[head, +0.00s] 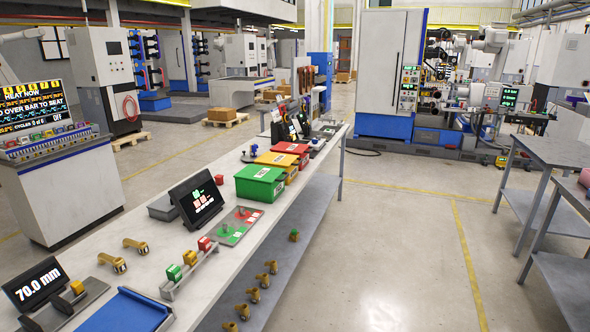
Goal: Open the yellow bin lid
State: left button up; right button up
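The yellow bin (277,160) stands on the long workbench, between the green bin (260,182) and the red bin (291,149). Its top looks covered by a flat yellow lid with a small label, so the lid appears shut. The green bin in front hides part of its side. Neither of my grippers is in view.
Brass parts lie on the lower shelf. The floor (390,240) to the right is open.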

aim_at(268, 157)
jog(key=i+j+z, duration=0.1)
jog(key=i+j, duration=0.6)
jog(key=i+l, duration=0.2)
jog(key=i, duration=0.2)
jog(key=i+l, duration=0.2)
jog(key=i, duration=0.2)
jog(key=i+l, duration=0.25)
jog(key=i, duration=0.2)
jog(key=i+l, duration=0.2)
jog(key=i, duration=0.2)
jog(key=i+l+u, duration=0.25)
jog(key=u, duration=0.15)
jog(key=i+l+u, duration=0.4)
jog(key=u, duration=0.95)
